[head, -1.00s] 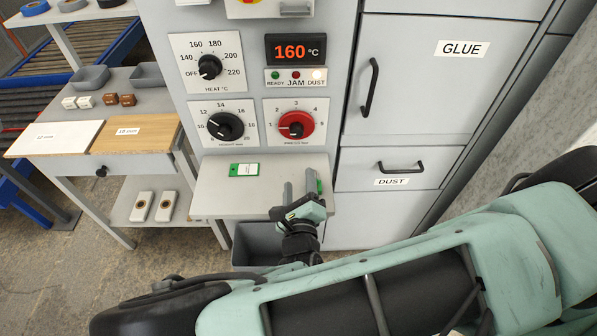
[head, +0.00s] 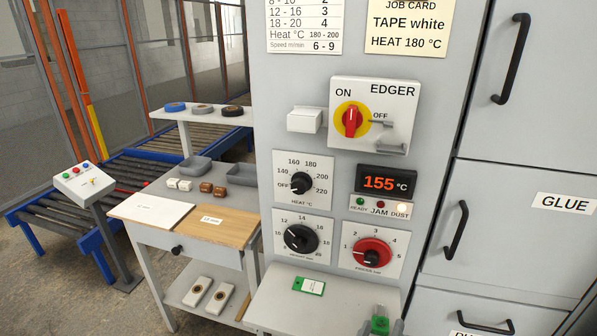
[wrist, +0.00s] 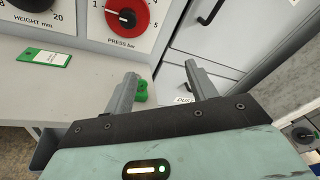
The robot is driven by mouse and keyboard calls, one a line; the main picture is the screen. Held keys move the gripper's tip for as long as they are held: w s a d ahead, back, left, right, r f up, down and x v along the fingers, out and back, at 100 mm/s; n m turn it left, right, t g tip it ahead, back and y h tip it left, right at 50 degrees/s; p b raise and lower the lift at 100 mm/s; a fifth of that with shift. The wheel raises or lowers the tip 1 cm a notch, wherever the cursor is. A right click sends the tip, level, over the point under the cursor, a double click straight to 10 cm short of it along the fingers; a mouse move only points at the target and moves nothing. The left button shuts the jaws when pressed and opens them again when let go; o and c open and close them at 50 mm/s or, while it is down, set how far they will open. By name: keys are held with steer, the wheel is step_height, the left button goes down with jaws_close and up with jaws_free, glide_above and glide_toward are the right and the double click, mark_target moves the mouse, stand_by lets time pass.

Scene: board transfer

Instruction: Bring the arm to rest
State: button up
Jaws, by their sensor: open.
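My gripper (wrist: 160,82) is open in the wrist view, with its two grey fingers spread and nothing held between them. A small green object (wrist: 140,91) lies at the edge of the machine's shelf (wrist: 90,84), near the left finger. In the head view, the tips of my gripper (head: 381,327) just show at the bottom edge, with the green object (head: 380,325) between them in the picture. The rest of my arm is out of that view.
The edger panel (head: 374,116) stands ahead, with knobs and a display (head: 383,183) reading 155 °C. A green-edged tag (head: 309,286) lies on the shelf. A table with boards (head: 222,229) stands left, beyond it a roller conveyor (head: 80,205).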

steer(key=s+d+r+m+g, duration=0.2)
steer(key=s+r+m+g, duration=0.65)
steer(key=m+g, duration=0.6)
steer(key=s+a+r+m+y+b, duration=0.1)
steer(key=s+a+r+m+y, duration=0.1)
steer(key=r+m, duration=0.4)
steer(key=s+a+r+m+y, duration=0.3)
steer(key=s+r+m+y, duration=0.1)
steer(key=r+m+y, duration=0.2)
steer(key=shift+s+a+m+y+b, duration=0.15)
steer(key=shift+m+y+b, duration=0.25)
steer(key=shift+m+y, duration=0.65)
steer(key=shift+h, duration=0.25)
